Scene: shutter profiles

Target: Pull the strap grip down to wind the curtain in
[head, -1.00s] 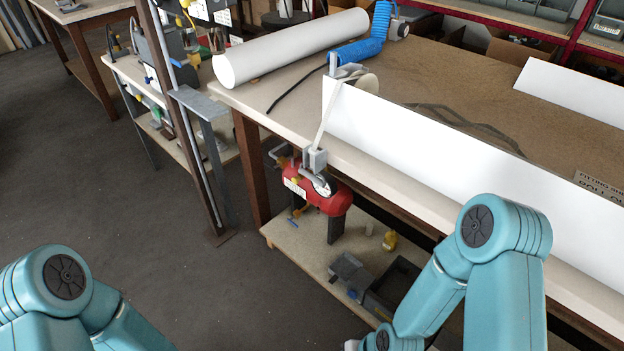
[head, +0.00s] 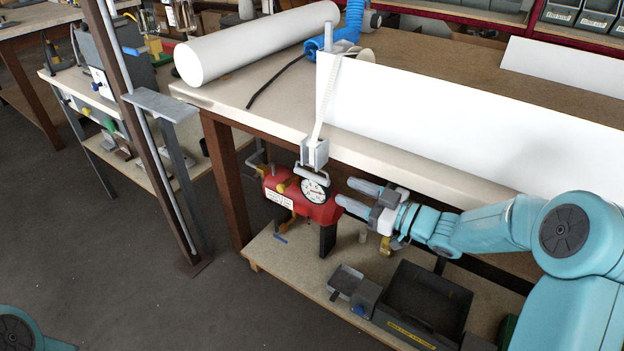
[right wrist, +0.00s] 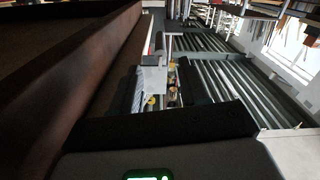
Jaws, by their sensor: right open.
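The strap grip (head: 314,156), a grey block with a pale bar handle below it, hangs at the near table edge from a pale strap (head: 325,100). The strap runs up over the left end of a long white profile (head: 440,112). No curtain shows clearly apart from this white profile. My right gripper (head: 346,192) is open and empty, to the right of the handle and slightly lower, apart from it in the picture. In the right wrist view a grey block (right wrist: 152,79) shows ahead; I cannot tell if it is the grip. Only part of my left arm shows, without its gripper.
A red tank with a gauge (head: 300,197) stands just below and behind the grip. A dark bin (head: 420,305) is on the lower shelf. A brown post (head: 150,140) stands left. A white roll (head: 255,45) and blue hose (head: 335,47) lie on the table.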

